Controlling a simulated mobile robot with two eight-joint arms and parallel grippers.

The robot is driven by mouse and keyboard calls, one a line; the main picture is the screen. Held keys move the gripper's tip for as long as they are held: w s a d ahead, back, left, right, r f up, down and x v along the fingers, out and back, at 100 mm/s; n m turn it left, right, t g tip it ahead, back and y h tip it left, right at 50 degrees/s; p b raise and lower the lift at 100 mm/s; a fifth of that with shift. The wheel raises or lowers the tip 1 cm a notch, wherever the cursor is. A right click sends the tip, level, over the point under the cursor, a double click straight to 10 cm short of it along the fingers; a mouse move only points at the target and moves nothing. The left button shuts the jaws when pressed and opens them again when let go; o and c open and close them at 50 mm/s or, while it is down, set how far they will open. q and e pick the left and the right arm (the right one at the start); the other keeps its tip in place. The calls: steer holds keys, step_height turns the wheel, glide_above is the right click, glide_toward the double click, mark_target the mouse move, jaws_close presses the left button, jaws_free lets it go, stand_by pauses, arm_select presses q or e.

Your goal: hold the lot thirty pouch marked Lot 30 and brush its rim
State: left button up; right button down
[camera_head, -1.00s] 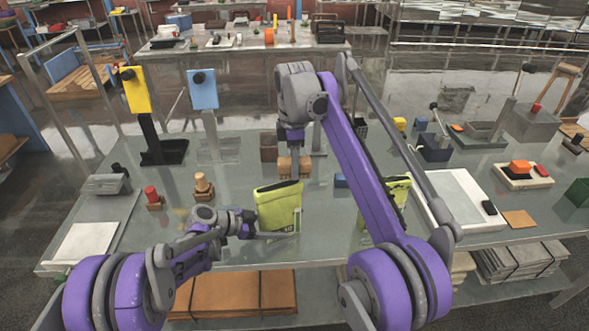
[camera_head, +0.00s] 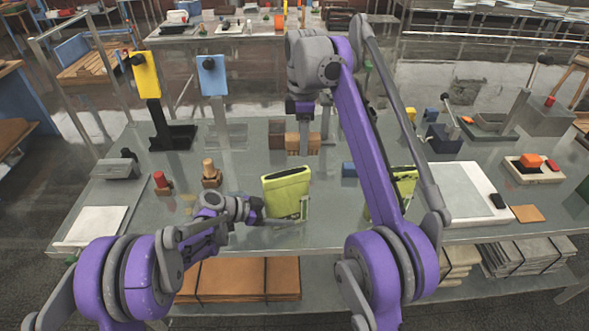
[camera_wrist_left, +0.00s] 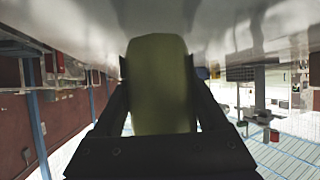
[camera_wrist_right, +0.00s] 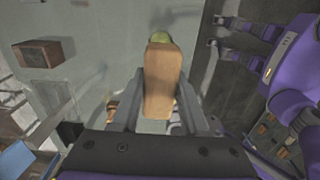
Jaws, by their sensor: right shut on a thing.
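A yellow-green pouch (camera_head: 286,190) stands upright on the table in front of my left gripper (camera_head: 290,219). In the left wrist view the pouch (camera_wrist_left: 160,85) fills the space between the fingers; whether they press on it is unclear. Its marking is too small to read. My right gripper (camera_head: 304,148) points down behind the pouch, in front of a slotted wooden block. In the right wrist view it is shut on a tan wooden piece, apparently the brush handle (camera_wrist_right: 162,82). Something green shows past its end. A second similar pouch (camera_head: 405,184) is partly hidden by my right arm.
The slotted wooden block (camera_head: 314,143) and a brown block (camera_head: 277,134) stand at the back. Yellow (camera_head: 146,76) and blue (camera_head: 212,76) panels on stands are at the left. Wooden (camera_head: 210,172) and red (camera_head: 160,180) pegs stand left of the pouch. A white tray (camera_head: 455,192) lies right.

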arm_select(q)
steer(key=o, duration=0.3)
steer(key=v, duration=1.2)
steer(key=shift+f, duration=0.1)
